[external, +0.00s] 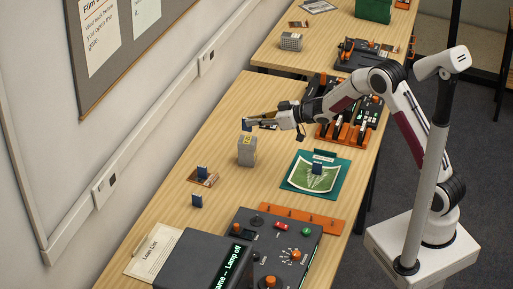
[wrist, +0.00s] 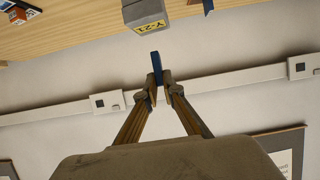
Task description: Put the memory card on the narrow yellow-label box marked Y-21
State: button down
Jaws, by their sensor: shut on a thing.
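A small dark blue memory card (wrist: 157,65) stands between the fingertips of my gripper (wrist: 163,84), which is shut on it. The card also shows at the fingertips in the external view (external: 246,126). The narrow grey box (external: 246,155) stands upright on the table. Its yellow label (wrist: 149,26) reads Y-21 in the wrist view. In the external view my gripper (external: 249,120) and the card appear just above the box's top. In the wrist view the card appears apart from the box. The exact gap is hard to tell.
Other small blue pieces stand on a brown picture (external: 206,182), on the bare table (external: 197,201) and on the green-bordered photo (external: 300,184). A dark control panel (external: 305,240) fills the near end. The wall with its trunking (external: 150,110) runs along the left.

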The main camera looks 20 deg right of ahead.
jog(key=shift+f, duration=1.85)
jog(key=shift+f, duration=0.1)
jog(key=c, duration=2.2)
grip_release()
jog(key=shift+v, duration=6.1)
